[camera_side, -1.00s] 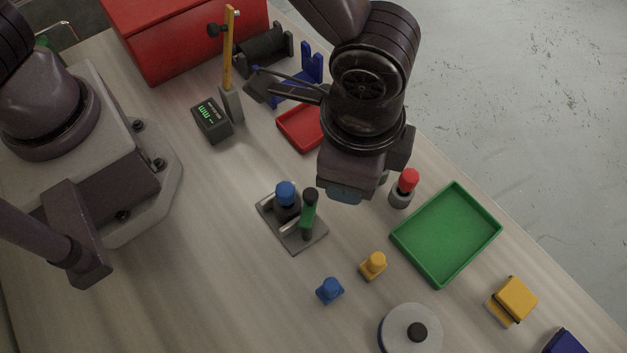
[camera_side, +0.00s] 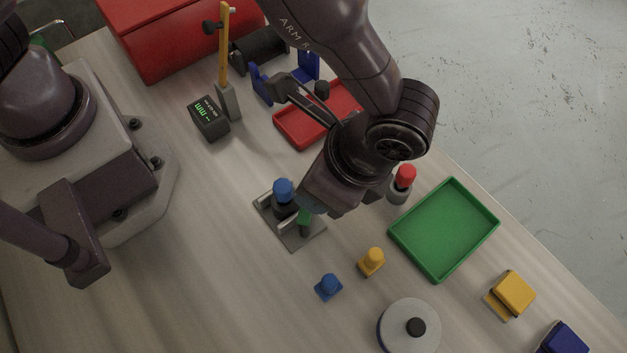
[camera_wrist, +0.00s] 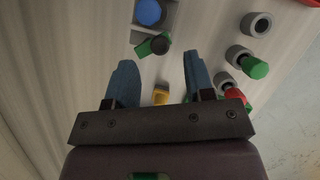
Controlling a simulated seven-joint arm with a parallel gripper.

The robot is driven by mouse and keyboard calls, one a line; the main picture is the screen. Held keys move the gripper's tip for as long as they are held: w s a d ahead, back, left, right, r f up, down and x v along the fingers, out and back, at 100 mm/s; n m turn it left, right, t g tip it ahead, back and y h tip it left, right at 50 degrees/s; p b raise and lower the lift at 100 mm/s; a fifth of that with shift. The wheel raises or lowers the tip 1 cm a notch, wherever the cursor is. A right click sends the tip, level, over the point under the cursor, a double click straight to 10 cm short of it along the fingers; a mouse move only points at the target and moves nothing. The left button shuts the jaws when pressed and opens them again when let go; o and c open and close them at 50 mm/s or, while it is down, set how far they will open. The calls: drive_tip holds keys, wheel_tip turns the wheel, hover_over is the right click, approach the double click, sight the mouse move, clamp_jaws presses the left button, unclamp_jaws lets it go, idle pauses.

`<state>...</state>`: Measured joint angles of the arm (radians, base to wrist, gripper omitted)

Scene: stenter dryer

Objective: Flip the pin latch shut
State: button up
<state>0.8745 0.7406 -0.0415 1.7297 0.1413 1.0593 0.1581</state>
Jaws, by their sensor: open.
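The latch fixture is a grey plate (camera_side: 293,238) with a blue-topped dark post (camera_side: 283,190) and a green lever (camera_side: 305,222). In the wrist view the blue top (camera_wrist: 150,12) is at the upper edge, and the green lever with its black end (camera_wrist: 160,42) lies just below it. My gripper (camera_wrist: 159,72) is open and empty. Its two blue fingertips point toward the lever, with the black end ahead of the gap between them. In the side view my gripper (camera_side: 304,208) is low over the right side of the plate and hides part of the lever.
A yellow knobbed block (camera_side: 371,262) and a blue one (camera_side: 329,286) stand in front. A red-topped cylinder (camera_side: 402,184) and a green tray (camera_side: 445,232) are to the right. A red tray (camera_side: 297,127) and a gauge with a yellow upright (camera_side: 224,50) are behind. Bare table lies left of the plate.

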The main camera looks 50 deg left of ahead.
drive_tip(key=shift+x, duration=1.65)
clamp_jaws()
drive_tip(key=n, duration=0.2)
drive_tip(key=n+g, duration=0.1)
drive_tip(key=shift+s+a+h, duration=0.15)
drive_tip(key=shift+a+h, duration=0.1)
drive_tip(key=shift+h, duration=0.15)
unclamp_jaws()
drive_tip(key=v, duration=1.3)
